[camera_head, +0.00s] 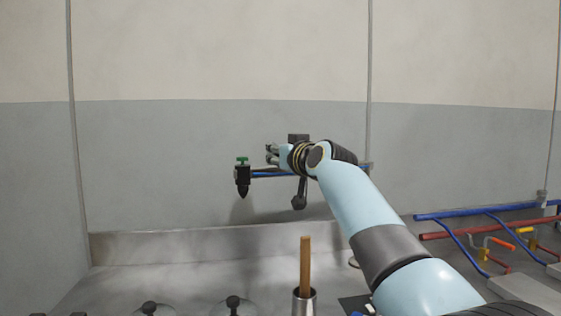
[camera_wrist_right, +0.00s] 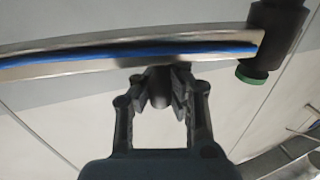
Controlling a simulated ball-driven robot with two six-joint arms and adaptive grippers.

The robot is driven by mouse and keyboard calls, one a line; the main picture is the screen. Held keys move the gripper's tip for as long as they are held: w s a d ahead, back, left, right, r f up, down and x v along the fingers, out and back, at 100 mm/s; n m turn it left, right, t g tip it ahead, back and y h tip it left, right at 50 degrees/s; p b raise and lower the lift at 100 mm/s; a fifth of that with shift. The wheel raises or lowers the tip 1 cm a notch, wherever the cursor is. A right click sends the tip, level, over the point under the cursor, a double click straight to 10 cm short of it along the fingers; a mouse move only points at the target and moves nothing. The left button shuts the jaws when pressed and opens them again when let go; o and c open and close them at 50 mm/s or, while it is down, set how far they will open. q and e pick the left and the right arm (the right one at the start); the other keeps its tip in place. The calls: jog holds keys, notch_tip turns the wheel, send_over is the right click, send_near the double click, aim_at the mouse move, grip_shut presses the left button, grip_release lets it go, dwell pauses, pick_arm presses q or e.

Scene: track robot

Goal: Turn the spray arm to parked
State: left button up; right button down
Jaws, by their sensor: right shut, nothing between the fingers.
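The spray arm (camera_head: 270,174) is a bar with a blue stripe, reaching out level before the back wall. Its left end carries a dark nozzle (camera_head: 242,180) with a green cap (camera_head: 242,160). In the right wrist view the spray arm (camera_wrist_right: 130,58) crosses the top, with the nozzle (camera_wrist_right: 277,35) at the right. My right gripper (camera_head: 271,154) is just above the bar in the head view. In its wrist view the gripper (camera_wrist_right: 158,84) is shut, close to the bar; contact cannot be told. A dark round part shows by the fingertips. My left gripper is out of view.
A dark hanging knob (camera_head: 298,201) is below my right wrist. A wooden handle (camera_head: 305,265) stands in a metal cup (camera_head: 304,301) at the front. Blue pipes (camera_head: 455,215) and red pipes (camera_head: 450,234) with valves lie at the right. The wall left of the nozzle is clear.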

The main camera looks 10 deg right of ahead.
jog(key=shift+w+r, duration=0.25)
jog(key=shift+r, duration=0.05)
jog(key=c, duration=1.4)
grip_release()
jog(key=shift+s+d, duration=0.1)
jog(key=shift+c, duration=0.2)
jog(key=shift+o, duration=1.2)
jog(key=shift+f, duration=0.15)
jog(key=shift+s+d+f, duration=0.1)
jog(key=shift+s, duration=0.4)
jog(key=v, duration=1.1)
